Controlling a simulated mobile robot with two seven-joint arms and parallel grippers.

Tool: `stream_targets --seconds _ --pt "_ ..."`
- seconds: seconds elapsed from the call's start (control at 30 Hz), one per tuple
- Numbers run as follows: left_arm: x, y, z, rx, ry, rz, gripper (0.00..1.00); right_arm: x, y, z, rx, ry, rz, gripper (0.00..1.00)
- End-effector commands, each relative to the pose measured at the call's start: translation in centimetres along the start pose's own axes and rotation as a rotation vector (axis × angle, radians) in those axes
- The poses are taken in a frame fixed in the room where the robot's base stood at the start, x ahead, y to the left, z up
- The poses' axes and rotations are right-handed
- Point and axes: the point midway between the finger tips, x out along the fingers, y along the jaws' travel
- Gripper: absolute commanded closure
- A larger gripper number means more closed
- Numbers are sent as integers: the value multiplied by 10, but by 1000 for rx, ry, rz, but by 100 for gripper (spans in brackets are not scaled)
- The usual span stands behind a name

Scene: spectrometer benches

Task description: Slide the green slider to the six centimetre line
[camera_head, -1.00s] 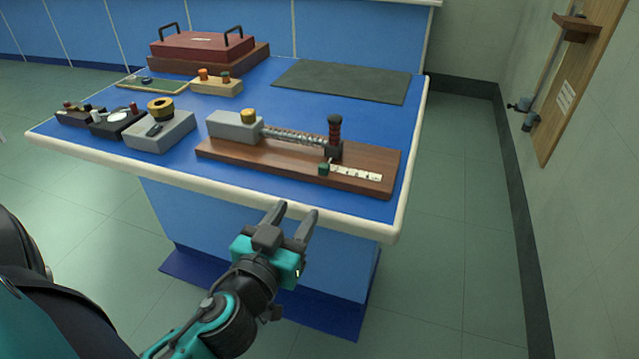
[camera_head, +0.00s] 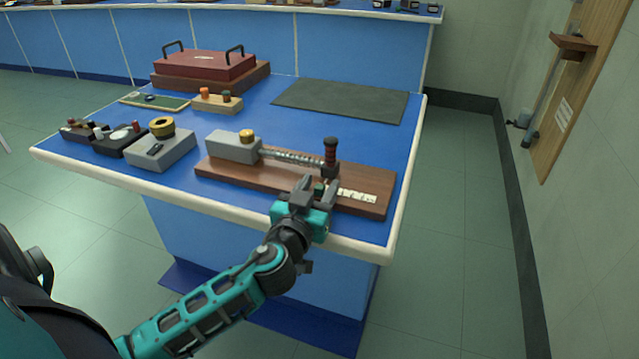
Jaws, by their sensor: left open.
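The green slider (camera_head: 319,189) is a small dark-green knob at the front of a brown wooden board (camera_head: 225,173), by the left end of a white ruled scale (camera_head: 358,197). My left gripper (camera_head: 319,182) is open at the board's front edge, with one finger on each side of the slider in the picture. I cannot tell whether either finger touches it. The gripper hides part of the slider and the scale's left end. The scale's numbers are too small to read. My right gripper is not in view.
On the board are a grey block (camera_head: 233,147), a spring rod (camera_head: 291,157) and a dark upright handle (camera_head: 330,152) just behind the slider. A grey box with a brass ring (camera_head: 161,150) stands left. A dark mat (camera_head: 342,100) lies behind, bare.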

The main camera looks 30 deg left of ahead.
Motion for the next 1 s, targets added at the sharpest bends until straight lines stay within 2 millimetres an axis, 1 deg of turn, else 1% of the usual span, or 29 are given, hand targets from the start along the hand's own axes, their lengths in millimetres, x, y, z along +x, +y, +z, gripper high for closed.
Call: stream_targets --seconds 0.13,0.43,0.9,1.0 --pt "8 0 0 1 0 0 53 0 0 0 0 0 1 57" --pt "9 0 0 0 -1 0 54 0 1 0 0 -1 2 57" --pt "8 0 0 0 -1 0 99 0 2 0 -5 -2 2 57" --pt "8 0 0 0 -1 0 100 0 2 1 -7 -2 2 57"
